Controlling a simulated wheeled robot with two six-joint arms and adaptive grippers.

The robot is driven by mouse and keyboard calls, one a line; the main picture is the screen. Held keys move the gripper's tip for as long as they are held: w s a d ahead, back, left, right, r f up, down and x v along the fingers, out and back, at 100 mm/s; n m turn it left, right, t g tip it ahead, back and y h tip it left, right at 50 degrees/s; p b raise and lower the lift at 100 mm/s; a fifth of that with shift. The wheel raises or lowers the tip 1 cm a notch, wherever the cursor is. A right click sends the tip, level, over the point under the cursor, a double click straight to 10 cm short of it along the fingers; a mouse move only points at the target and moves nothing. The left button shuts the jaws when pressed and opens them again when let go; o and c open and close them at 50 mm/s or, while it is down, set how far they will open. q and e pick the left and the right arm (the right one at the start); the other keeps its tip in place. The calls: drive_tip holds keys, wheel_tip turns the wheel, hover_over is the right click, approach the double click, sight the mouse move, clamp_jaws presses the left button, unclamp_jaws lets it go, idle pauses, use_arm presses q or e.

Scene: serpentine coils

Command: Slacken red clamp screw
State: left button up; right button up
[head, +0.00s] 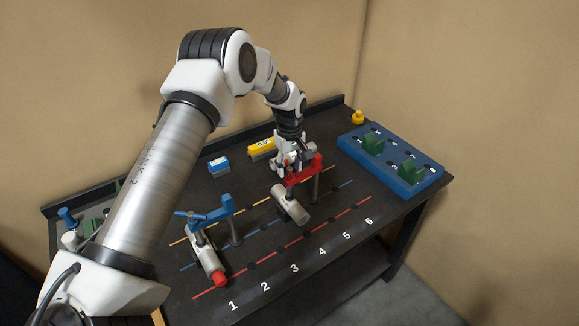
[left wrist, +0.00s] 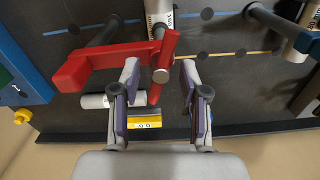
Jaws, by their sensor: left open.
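The red clamp (head: 303,172) stands on the dark bench, its arm reaching over a grey metal cylinder (head: 290,204). In the left wrist view, the clamp's red arm (left wrist: 88,67) runs in from the left. My left gripper (head: 294,160) is above the clamp. In the left wrist view, its fingers (left wrist: 159,70) are open, one on each side of the handle, with gaps visible. The screw's lower part is hidden. My right gripper is not in view.
A blue clamp (head: 215,210) with a red-ended cylinder (head: 206,256) stands to the left. A blue holed tray (head: 410,180) is at right. A yellow-labelled block (head: 261,147) and a blue block (head: 219,166) lie behind. The numbered front strip is clear.

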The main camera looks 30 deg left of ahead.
sight(290, 167)
use_arm(q)
wheel_tip(290, 167, up, 12)
idle(0.3)
drive_tip(key=shift+f, duration=0.1)
